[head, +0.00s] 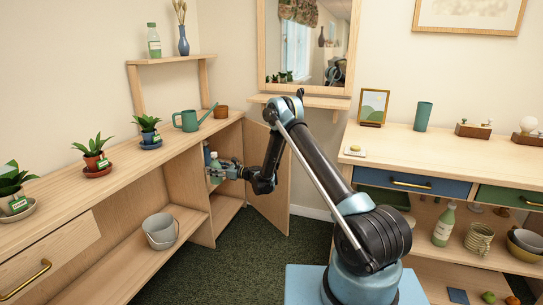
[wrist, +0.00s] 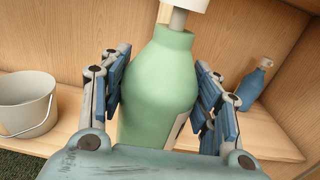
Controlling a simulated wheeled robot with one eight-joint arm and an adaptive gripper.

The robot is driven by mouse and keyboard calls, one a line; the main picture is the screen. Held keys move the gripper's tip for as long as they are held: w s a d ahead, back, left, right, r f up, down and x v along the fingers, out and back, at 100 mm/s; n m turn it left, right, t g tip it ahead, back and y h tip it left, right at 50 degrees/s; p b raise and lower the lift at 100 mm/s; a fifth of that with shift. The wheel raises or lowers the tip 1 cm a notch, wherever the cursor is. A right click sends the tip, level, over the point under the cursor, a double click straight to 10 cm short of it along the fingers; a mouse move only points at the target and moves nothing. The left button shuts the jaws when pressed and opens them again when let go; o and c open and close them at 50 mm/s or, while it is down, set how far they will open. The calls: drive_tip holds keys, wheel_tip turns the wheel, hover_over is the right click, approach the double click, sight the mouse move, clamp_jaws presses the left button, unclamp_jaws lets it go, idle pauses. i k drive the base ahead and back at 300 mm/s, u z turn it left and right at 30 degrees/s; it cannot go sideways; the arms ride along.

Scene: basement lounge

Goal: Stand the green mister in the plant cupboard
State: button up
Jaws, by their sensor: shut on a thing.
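The green mister (wrist: 158,88), a pale green bottle with a white top, is between the fingers of my gripper (wrist: 160,105) and fills the middle of the wrist view. My gripper (head: 226,172) is shut on it. In the head view the mister (head: 215,163) is upright at the opening of the cupboard (head: 227,210), whose wooden door (head: 268,178) stands open. Its base is hidden, so I cannot tell whether it touches the shelf. A blue bottle (wrist: 254,84) stands inside, to the right in the wrist view; it partly shows in the head view (head: 206,153).
A grey bucket (head: 160,231) stands on the open shelf left of the cupboard. Potted plants (head: 93,155) and a green watering can (head: 190,119) stand on the counter above. Another green bottle (head: 444,225) stands on the right-hand unit. Dark carpet (head: 240,255) is clear between the units.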

sight(209, 181)
drive_tip(key=i, duration=0.9)
drive_tip(key=u, duration=0.25)
